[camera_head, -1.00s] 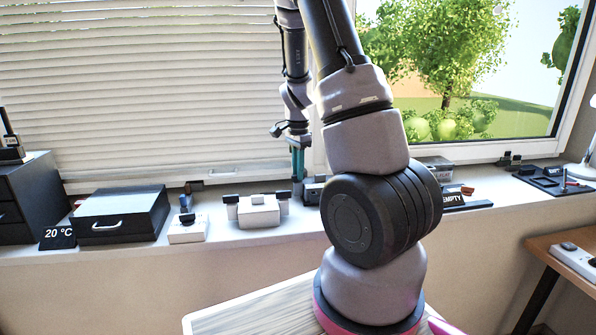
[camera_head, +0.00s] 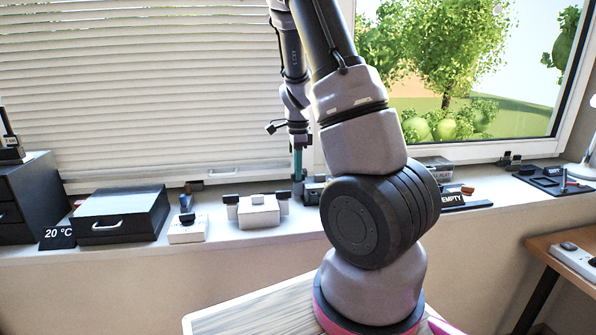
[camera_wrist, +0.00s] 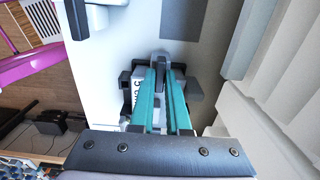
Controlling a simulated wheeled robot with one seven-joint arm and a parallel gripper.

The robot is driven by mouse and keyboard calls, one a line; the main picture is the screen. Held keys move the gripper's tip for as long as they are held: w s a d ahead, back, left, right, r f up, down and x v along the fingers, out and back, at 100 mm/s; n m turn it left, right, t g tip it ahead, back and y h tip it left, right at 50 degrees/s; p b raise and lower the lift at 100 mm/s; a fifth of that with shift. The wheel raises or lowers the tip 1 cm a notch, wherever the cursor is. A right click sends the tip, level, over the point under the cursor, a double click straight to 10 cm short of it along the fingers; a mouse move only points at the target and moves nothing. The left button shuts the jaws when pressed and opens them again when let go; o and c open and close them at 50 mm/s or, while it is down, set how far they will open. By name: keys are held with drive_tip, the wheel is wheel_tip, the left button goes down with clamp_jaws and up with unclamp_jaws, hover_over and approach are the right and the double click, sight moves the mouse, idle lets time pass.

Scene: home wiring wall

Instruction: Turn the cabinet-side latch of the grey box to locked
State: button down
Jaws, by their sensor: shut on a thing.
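The grey box (camera_head: 313,190) stands on the white sill below the blind, mostly hidden behind my arm in the head view. In the wrist view the box (camera_wrist: 138,82) is under my gripper, with part of a printed label showing. My gripper (camera_wrist: 162,66) points down, its teal fingers shut on a dark latch (camera_wrist: 163,55) at the box's upper end in that view. The teal fingers also show in the head view (camera_head: 298,176). The fingers cover much of the latch, so I cannot tell its exact angle. Dark parts flank the box on both sides.
A pale box with two dark latches (camera_head: 258,212), a small white switch block (camera_head: 187,230) and a black case (camera_head: 122,214) stand left along the sill. A dark drawer cabinet (camera_head: 28,198) is farther left. Blinds (camera_wrist: 285,85) hang close by.

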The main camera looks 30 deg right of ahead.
drive_tip(key=c, duration=0.9)
unclamp_jaws()
drive_tip(key=shift+r, duration=0.1)
wheel_tip(320, 180, up, 11)
drive_tip(key=shift+f, duration=0.2)
